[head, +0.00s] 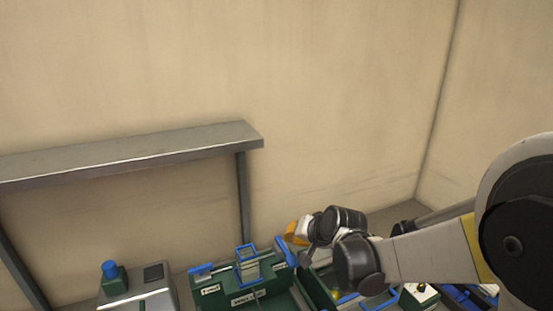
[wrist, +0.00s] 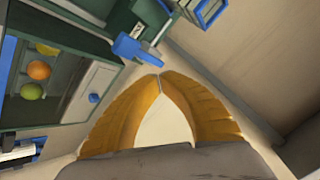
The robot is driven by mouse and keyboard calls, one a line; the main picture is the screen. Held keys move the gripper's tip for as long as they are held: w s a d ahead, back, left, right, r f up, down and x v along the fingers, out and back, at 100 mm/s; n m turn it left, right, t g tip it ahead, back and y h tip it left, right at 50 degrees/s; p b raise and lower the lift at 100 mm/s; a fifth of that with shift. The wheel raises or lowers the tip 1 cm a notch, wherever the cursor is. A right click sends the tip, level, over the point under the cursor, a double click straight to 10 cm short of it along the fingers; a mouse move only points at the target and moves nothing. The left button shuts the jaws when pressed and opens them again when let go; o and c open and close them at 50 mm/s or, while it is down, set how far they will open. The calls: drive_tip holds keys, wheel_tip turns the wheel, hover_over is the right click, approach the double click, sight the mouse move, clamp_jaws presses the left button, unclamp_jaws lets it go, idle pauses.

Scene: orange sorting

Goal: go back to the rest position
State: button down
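My gripper (head: 292,233) is at the end of my arm, which reaches in from the right of the head view. It is over the green and blue equipment at the bottom of that view, near the wall. In the wrist view its two yellow fingers (wrist: 160,75) meet at the tips, with an empty gap between them lower down. Nothing is held.
A green-framed bin holds an orange (wrist: 39,70), a green fruit (wrist: 32,91) and a yellow fruit (wrist: 47,48). A grey shelf (head: 130,150) stands along the wall. A box with a blue button (head: 109,268) is at the lower left. The upper wall area is clear.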

drive_tip(key=s+d+f+n+h+b, duration=0.1)
drive_tip(key=s+d+b, duration=0.3)
drive_tip(key=s, duration=0.5)
drive_tip(key=s+d+f+n+h+b, duration=0.1)
drive_tip(key=s+d+f+b, duration=0.2)
drive_tip(key=s, duration=0.6)
drive_tip(key=s+d+f+n+g+h+b, duration=0.1)
drive_tip(key=s+d+f+h+b, duration=0.1)
drive_tip(key=s+d+b, duration=0.4)
drive_tip(key=s, duration=0.3)
drive_tip(key=shift+s+f, duration=0.15)
drive_tip(key=shift+f, duration=0.05)
